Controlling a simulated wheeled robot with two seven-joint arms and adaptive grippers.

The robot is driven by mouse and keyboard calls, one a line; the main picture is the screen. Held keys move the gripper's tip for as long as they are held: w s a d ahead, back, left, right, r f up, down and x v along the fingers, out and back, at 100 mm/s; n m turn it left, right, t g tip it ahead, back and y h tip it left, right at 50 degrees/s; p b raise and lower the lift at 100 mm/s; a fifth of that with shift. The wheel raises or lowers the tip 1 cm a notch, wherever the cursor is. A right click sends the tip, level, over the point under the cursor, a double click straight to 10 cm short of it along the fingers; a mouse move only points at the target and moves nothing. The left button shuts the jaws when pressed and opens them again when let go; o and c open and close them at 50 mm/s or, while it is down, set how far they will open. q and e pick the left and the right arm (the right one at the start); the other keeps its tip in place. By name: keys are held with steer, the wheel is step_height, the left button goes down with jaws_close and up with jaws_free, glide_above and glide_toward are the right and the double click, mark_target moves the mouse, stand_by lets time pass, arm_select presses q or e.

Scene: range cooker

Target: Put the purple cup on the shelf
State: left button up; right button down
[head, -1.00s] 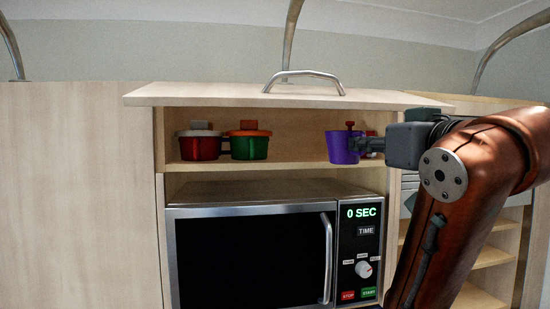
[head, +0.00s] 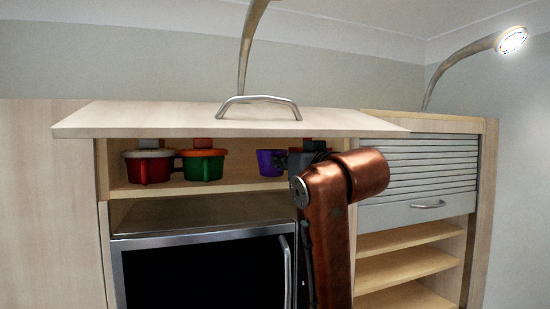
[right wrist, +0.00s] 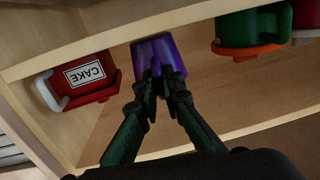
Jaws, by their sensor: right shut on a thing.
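The purple cup (head: 270,163) is inside the open shelf compartment above the microwave, at the right part of the opening. My right gripper (head: 292,163) reaches in from the right and is shut on the cup. In the right wrist view the fingers (right wrist: 164,92) close on the near side of the purple cup (right wrist: 152,50). I cannot tell whether the cup's base touches the shelf board (head: 220,185). My left gripper is not in view.
A red pot (head: 148,168) and a green pot with an orange lid (head: 202,166) stand on the shelf's left. The lifted door (head: 150,121) hangs above the opening; the microwave (head: 200,270) is below.

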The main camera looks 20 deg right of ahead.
steer(key=w, duration=0.1)
steer(key=w+p, duration=0.1)
steer(key=w, duration=0.2)
steer(key=shift+w+a+p, duration=0.25)
steer(key=shift+w+p, duration=0.05)
steer(key=shift+p, duration=0.1)
steer(key=shift+w, duration=0.15)
steer(key=shift+s+f, duration=0.1)
steer(key=shift+s, duration=0.3)
steer(key=shift+w+f, duration=0.15)
steer(key=shift+f, duration=0.1)
steer(key=c, duration=2.5)
jaws_free()
steer(key=shift+w, duration=0.1)
steer(key=o, duration=0.4)
